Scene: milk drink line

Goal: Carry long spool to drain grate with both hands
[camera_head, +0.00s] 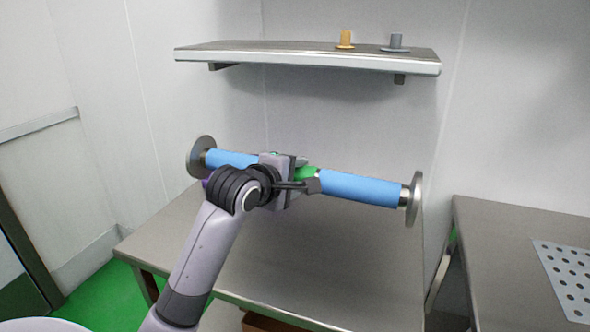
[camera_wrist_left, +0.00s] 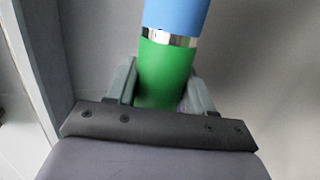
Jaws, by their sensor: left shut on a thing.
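The long spool (camera_head: 362,188) is a blue bar with a green middle band and a grey metal disc at each end. In the head view it is held above the steel table, its right end a little lower. My left gripper (camera_head: 300,181) is shut on the green middle band. The left wrist view shows the green band (camera_wrist_left: 165,72) between the two fingers of the left gripper (camera_wrist_left: 160,92). The drain grate (camera_head: 570,280) is a perforated plate on the right-hand table, cut off by the picture's edge. My right gripper is not in view.
The steel table (camera_head: 330,260) below the spool is bare where visible. A gap separates it from the right-hand table (camera_head: 500,235). A wall shelf (camera_head: 300,58) above holds a yellow flanged piece (camera_head: 346,38) and a grey one (camera_head: 396,42).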

